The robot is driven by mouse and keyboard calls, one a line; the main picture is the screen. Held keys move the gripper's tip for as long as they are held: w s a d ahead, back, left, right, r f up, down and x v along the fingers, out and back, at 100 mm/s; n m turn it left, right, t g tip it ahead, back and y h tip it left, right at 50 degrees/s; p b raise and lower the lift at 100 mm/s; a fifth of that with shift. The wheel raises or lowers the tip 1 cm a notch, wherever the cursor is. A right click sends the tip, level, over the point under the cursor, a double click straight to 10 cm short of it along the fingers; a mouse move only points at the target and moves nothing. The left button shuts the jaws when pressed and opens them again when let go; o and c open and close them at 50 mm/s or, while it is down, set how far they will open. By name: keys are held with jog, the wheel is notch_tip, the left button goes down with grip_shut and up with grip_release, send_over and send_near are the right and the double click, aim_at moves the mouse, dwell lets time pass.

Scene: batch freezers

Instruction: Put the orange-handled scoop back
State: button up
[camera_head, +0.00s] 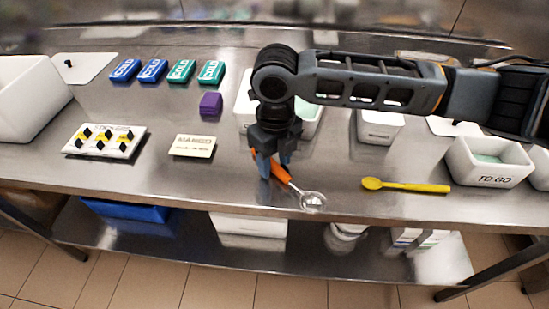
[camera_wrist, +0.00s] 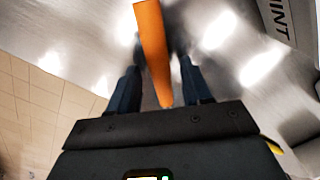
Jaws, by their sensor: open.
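The orange-handled scoop (camera_head: 313,201) lies on the steel counter near its front edge, with its round metal bowl toward the lower right. My gripper (camera_head: 275,173) is open and points down over the scoop's handle. In the wrist view the orange handle (camera_wrist: 153,50) runs between the two dark fingers of my gripper (camera_wrist: 160,85), with a gap visible on each side. Part of the handle is hidden behind my fingers in the head view.
A yellow spoon (camera_head: 405,186) lies to the right. A white TO GO tub (camera_head: 488,178) stands beyond it. A MANGO card (camera_head: 193,146), a purple block (camera_head: 210,103), and a white switch panel (camera_head: 80,149) are on the left. White tubs stand behind my arm.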

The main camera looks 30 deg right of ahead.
aim_at(275, 164)
notch_tip(275, 164, up, 12)
jog(key=shift+r+b, duration=0.15)
jog(key=shift+b, duration=0.2)
jog(key=shift+s, duration=0.1)
